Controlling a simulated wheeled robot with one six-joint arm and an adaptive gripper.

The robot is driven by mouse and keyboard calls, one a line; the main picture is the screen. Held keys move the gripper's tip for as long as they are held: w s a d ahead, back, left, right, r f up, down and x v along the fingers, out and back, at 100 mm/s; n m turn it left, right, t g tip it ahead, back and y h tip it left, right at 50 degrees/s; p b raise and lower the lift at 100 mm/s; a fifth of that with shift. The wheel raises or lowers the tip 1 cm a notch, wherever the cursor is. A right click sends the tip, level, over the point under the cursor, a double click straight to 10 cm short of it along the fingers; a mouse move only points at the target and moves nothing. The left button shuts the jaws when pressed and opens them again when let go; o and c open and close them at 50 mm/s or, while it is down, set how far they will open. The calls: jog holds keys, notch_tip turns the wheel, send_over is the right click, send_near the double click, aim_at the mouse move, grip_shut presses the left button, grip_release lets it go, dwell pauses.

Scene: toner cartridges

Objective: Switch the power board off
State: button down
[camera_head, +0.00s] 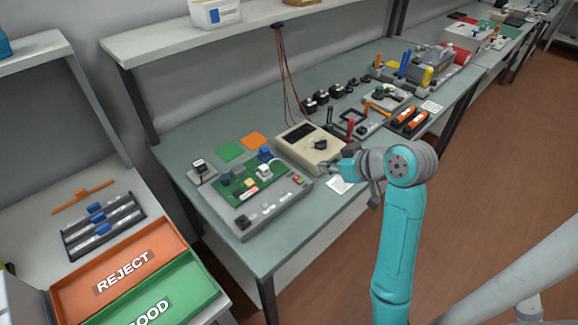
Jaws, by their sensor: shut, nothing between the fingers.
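A grey base (243,222) on the bench carries a green circuit board (236,190) with several parts on it. A small red and green control (299,180) sits at its right edge. I take this unit to be the power board, but no label is legible. My gripper (329,169) is at the right end of this unit, beside the front edge of a beige box (297,154). It is shut and small in view. I cannot tell whether it touches either one. The switch state is too small to read.
The beige box has a dark panel and a black knob (321,145); red leads (285,75) hang above it. A white card (339,185) lies by the bench's front edge. Tools and black parts crowd the bench behind. REJECT (84,286) and GOOD (185,289) trays stand left.

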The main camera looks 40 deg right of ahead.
jog(key=shift+w, duration=0.1)
dwell(0.3)
send_over(301, 182)
notch_tip(301, 182, down, 6)
jog(key=shift+f, duration=0.2)
notch_tip(301, 182, down, 2)
jog(key=shift+f, duration=0.2)
jog(key=shift+w+f, duration=0.1)
jog(key=shift+f, duration=0.55)
jog(key=shift+f, duration=0.2)
jog(key=shift+w, duration=0.15)
